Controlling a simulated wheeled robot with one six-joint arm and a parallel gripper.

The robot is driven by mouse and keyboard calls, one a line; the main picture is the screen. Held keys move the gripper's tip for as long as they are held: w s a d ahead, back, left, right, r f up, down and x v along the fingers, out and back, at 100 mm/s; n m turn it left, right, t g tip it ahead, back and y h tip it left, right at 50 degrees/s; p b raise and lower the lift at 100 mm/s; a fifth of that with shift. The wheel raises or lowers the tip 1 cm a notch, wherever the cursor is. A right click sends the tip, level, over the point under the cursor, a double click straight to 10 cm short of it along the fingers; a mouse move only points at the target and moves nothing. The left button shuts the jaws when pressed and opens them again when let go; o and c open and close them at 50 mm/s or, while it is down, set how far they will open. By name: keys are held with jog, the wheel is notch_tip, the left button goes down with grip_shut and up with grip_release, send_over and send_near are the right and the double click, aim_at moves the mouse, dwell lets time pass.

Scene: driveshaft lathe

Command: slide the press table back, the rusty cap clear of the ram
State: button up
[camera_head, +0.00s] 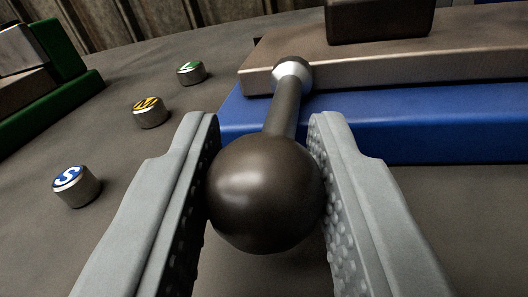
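A dark round knob (265,192) sits on the end of a rod (284,108). The rod runs to a pale collar (292,75) on the front of a brown plate (400,62), which looks like the press table. The plate rests on a blue base (410,125). My gripper (264,140) has one finger on each side of the knob. The knob fills the gap, and both textured pads appear to touch it. A dark block (380,18) stands on the plate, cut off by the top edge. I cannot make out the rusty cap or the ram.
Several short round buttons stand on the grey-brown surface at left: blue S (76,186), yellow (150,112) and green (190,73). A green-sided fixture (62,50) is at the upper left. A corrugated wall (110,20) is behind. Bare surface lies right of my gripper.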

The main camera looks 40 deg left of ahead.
grip_shut()
jog(key=w+d, duration=0.1)
jog(key=d, duration=0.4)
jog(key=w+d, duration=0.2)
jog(key=d, duration=0.3)
jog(key=w+d, duration=0.2)
jog(key=d, duration=0.3)
jog(key=shift+d, duration=0.2)
jog(key=shift+o, duration=2.1)
grip_release()
jog(key=o, duration=0.4)
jog(key=shift+w+d, duration=0.1)
jog(key=shift+d, duration=0.15)
jog(key=v, duration=1.7)
jog(key=shift+s, duration=0.2)
jog(key=shift+d+r, duration=0.1)
